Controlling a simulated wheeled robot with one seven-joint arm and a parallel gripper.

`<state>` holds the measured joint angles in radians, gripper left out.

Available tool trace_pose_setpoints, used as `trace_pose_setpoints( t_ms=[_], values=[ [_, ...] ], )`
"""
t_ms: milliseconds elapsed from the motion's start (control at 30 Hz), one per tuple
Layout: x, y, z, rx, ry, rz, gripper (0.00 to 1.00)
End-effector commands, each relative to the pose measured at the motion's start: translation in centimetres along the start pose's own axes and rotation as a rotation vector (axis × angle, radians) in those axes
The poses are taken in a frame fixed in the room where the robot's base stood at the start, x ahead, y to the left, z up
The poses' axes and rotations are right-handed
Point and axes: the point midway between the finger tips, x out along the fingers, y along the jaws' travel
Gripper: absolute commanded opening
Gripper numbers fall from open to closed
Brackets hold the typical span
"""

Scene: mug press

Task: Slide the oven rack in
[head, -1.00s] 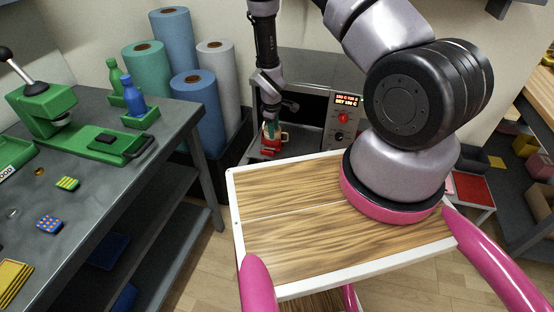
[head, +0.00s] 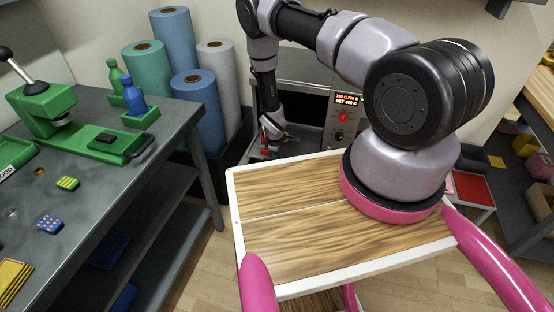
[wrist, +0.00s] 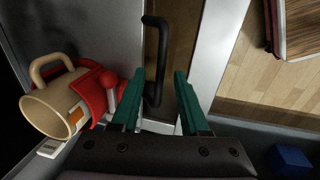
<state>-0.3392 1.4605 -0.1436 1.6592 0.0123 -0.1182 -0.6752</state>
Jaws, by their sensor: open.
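The oven (head: 343,118) stands against the back wall, with a lit display and a red knob, partly behind my arm. In the wrist view, a grey metal surface, seemingly the oven rack (wrist: 105,25), fills the upper left. A black bar handle (wrist: 151,55) runs along its right side. A cream mug (wrist: 48,112) lies tilted in a red clamp (wrist: 97,95) to the left. My gripper (wrist: 158,82) is open with teal fingers. The handle's near end shows between them; I cannot tell whether they reach around it. In the head view my gripper (head: 275,135) is in front of the oven.
A wood-topped cart (head: 290,235) with a white rim stands in front. A grey workbench (head: 95,185) with a green press (head: 60,120) is at left, beside fabric-like rolls (head: 196,110). A blue block (wrist: 291,160) shows at the wrist view's lower right.

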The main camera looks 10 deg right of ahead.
Motion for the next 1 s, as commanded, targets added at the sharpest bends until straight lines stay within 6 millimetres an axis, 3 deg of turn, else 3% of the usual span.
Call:
trace_pose_setpoints(
  t_ms=[300,333,433,467,1000],
  values=[
    [0.39,-0.01,0.0,0.0,0.0,0.0,0.45],
    [0.39,-0.02,0.0,0.0,0.0,0.0,0.41],
    [0.38,-0.01,-0.01,0.0,0.0,0.0,0.03],
    [0.38,-0.01,-0.01,0.0,0.0,0.0,0.0],
    [0.35,0.0,-0.01,0.0,0.0,0.0,0.0]
  ],
)
